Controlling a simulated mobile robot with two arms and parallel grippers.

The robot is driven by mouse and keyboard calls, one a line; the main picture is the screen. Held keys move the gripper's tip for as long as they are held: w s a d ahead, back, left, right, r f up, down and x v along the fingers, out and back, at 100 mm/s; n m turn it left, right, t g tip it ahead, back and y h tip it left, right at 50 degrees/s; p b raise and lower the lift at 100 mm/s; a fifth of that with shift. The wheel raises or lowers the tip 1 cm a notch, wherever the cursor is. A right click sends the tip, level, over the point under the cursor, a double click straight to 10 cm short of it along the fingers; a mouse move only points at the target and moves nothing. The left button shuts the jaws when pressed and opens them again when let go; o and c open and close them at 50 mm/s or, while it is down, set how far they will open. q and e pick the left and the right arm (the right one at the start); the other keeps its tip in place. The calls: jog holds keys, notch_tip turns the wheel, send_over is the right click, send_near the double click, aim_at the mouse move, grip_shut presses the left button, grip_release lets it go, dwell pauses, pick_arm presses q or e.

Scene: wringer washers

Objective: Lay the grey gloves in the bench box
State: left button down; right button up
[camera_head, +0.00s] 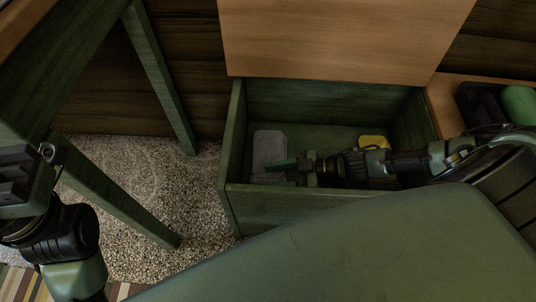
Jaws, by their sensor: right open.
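The bench box (290,204) is a dark green wooden box with its light brown lid (340,38) raised. Grey gloves (268,146) appear as a flat grey shape inside it, at the left end. My right arm reaches in from the right. Its gripper (274,170) is open inside the box, with its fingers pointing left at the near edge of the grey shape. I cannot tell whether they touch it. The front wall and the fingers hide part of that shape. Parts of my left arm show at the left edge, but its fingers are out of view.
A yellow item (374,142) lies at the right in the box, partly behind my right arm. A dark tray with a green roll (520,103) rests on the wooden surface at right. Green table legs (160,80) stand left over the speckled rug (140,195).

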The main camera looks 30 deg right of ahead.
jog(key=p+v, duration=0.2)
jog(key=v, duration=0.3)
jog(key=shift+s+d+r, duration=0.15)
jog(key=shift+d, duration=0.1)
